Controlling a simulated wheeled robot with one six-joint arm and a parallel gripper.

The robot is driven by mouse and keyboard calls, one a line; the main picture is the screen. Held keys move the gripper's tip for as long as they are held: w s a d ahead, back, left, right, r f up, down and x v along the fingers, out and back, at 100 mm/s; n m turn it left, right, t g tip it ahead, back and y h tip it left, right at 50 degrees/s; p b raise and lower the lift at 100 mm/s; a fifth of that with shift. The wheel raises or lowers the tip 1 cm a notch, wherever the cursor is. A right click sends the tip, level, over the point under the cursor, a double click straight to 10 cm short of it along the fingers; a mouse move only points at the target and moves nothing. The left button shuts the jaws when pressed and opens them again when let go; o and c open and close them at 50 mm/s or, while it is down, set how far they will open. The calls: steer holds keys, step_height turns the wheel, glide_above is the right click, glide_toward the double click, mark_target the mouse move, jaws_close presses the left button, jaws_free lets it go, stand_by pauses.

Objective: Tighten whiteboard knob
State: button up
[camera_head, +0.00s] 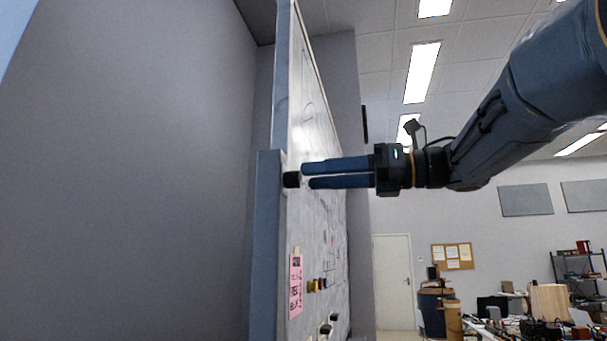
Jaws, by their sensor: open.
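The whiteboard (318,225) stands upright and is seen almost edge-on, with its grey-blue frame edge toward me. A small black knob (291,180) sticks out at the frame's near edge. My gripper (305,176) reaches in from the right with its two long blue fingers pointing left at the knob. The fingers are a little apart, with a narrow gap between them. The fingertips are just right of the knob and appear not to be around it. I cannot tell whether they touch it.
A pink note (295,286) hangs on the board below the knob, with small dark items beside it. A grey wall (130,180) fills the left. At the back right are a door (393,280), a corkboard (452,257) and a cluttered table. The space below my arm is clear.

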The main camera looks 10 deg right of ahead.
mark_target(300, 178)
steer(key=shift+p+x, duration=0.45)
steer(key=shift+x, duration=1.1)
steer(key=c, duration=1)
steer(key=shift+c, duration=0.2)
